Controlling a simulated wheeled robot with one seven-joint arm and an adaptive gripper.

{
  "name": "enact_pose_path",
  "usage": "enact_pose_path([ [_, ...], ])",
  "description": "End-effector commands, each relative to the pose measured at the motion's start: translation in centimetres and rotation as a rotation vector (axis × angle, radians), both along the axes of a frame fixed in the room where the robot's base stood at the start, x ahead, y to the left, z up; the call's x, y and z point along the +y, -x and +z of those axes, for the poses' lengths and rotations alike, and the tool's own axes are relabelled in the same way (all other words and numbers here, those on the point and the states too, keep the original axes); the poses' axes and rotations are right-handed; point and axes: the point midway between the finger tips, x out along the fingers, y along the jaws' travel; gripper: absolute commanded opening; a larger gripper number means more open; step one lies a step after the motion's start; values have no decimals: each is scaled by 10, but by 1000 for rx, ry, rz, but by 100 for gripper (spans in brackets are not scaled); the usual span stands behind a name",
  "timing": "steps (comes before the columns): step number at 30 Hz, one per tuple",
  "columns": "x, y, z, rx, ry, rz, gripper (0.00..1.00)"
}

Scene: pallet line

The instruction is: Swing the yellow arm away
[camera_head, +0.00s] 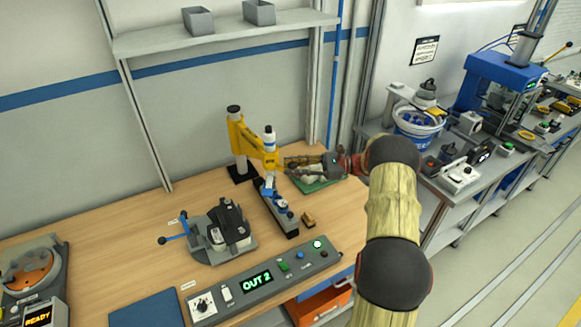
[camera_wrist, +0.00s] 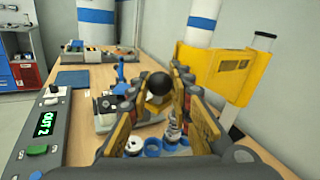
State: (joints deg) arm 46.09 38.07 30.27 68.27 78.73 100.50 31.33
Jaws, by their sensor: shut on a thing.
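The yellow arm (camera_head: 262,153) stands on a post with a dark foot at the back of the wooden bench and reaches right over a narrow dark fixture (camera_head: 272,207). Its yellow body also shows large at the right of the wrist view (camera_wrist: 222,72). My gripper (camera_head: 286,163) comes in from the right beside the arm's outer end. In the wrist view my gripper (camera_wrist: 160,96) has its jaws closed around a black ball knob (camera_wrist: 158,83). The knob's link to the yellow arm is hidden. Blue rings and a metal tip show below the jaws.
A control box (camera_head: 258,283) reading OUT 2 lies at the bench's front. A grey clamp fixture (camera_head: 222,238) with a blue lever stands left of the dark fixture. A green tray (camera_head: 318,181) lies under my wrist.

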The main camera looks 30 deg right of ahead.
Motion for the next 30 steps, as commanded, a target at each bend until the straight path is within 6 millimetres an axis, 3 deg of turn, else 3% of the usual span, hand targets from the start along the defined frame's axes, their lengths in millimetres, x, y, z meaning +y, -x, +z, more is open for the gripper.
enact_pose_path([
  [14, -4, 0, 0, -2, 3, 3, 0],
  [15, -4, 0, 1, -2, 3, 3, 21],
  [25, -3, 0, 0, -1, 2, 6, 40],
  [30, -2, 0, 0, -2, 1, 7, 40],
])
